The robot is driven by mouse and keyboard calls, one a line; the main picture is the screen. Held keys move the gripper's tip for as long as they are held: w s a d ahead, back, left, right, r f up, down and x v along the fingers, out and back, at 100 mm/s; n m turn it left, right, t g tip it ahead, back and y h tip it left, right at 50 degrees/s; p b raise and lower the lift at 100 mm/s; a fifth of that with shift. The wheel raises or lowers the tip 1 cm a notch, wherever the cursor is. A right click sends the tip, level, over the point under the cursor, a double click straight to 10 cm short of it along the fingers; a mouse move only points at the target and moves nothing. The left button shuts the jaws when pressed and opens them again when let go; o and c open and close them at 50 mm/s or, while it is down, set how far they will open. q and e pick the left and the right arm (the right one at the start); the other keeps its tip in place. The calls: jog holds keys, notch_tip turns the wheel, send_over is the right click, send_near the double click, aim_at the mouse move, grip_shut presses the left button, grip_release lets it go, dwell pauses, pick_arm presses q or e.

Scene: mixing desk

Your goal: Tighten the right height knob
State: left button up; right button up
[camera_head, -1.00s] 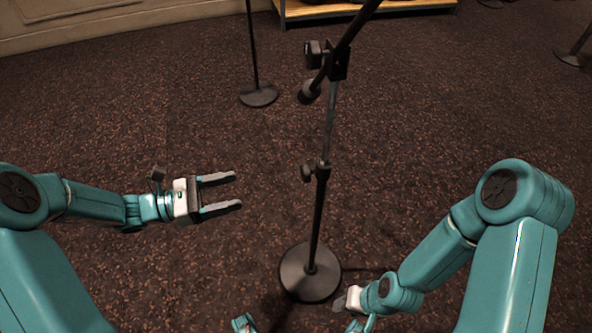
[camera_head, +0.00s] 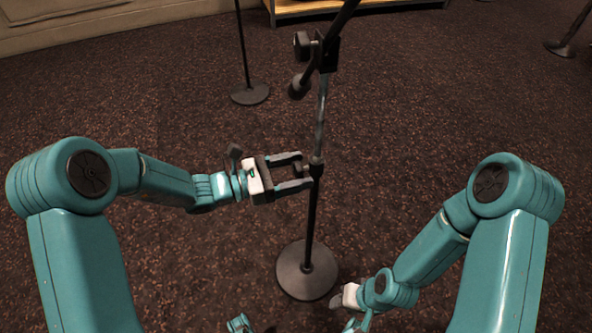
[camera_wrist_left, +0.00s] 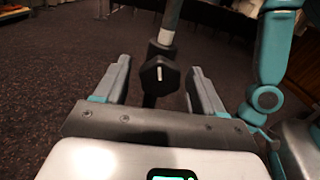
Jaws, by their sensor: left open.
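A dark microphone stand (camera_head: 311,222) stands upright in front of me on a round base. Its height knob (camera_head: 298,168) sits on the collar partway up the pole, facing left. In the left wrist view the knob (camera_wrist_left: 158,75) is black, faceted, with a pale line on its face. My left gripper (camera_head: 302,170) is open, with one finger on each side of the knob. In the wrist view there are gaps between the knob and both fingers. My right gripper (camera_head: 340,297) is low beside the stand's base; its fingers are too small and dark to read.
A boom arm (camera_head: 338,22) and its clamp (camera_head: 327,52) are above on the same stand. Another stand's base (camera_head: 250,93) is behind to the left, and one more (camera_head: 560,48) at the far right. A low wooden shelf (camera_head: 300,8) is at the back. Open carpet surrounds the stand.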

pick_arm(q)
jog(key=shift+w+d, duration=0.1)
jog(key=shift+d, duration=0.1)
jog(key=c, duration=1.1)
jog(key=shift+o, duration=0.2)
jog(key=shift+f+m+b, duration=0.25)
jog(key=shift+m+b, duration=0.65)
jog(key=shift+b, duration=0.1)
jog(key=shift+r+m+b, duration=0.15)
jog(key=shift+m+b, duration=0.3)
jog(key=shift+m, duration=0.25)
jog(key=shift+r, duration=0.1)
jog(key=o, duration=1.1)
jog(key=shift+c, duration=0.2)
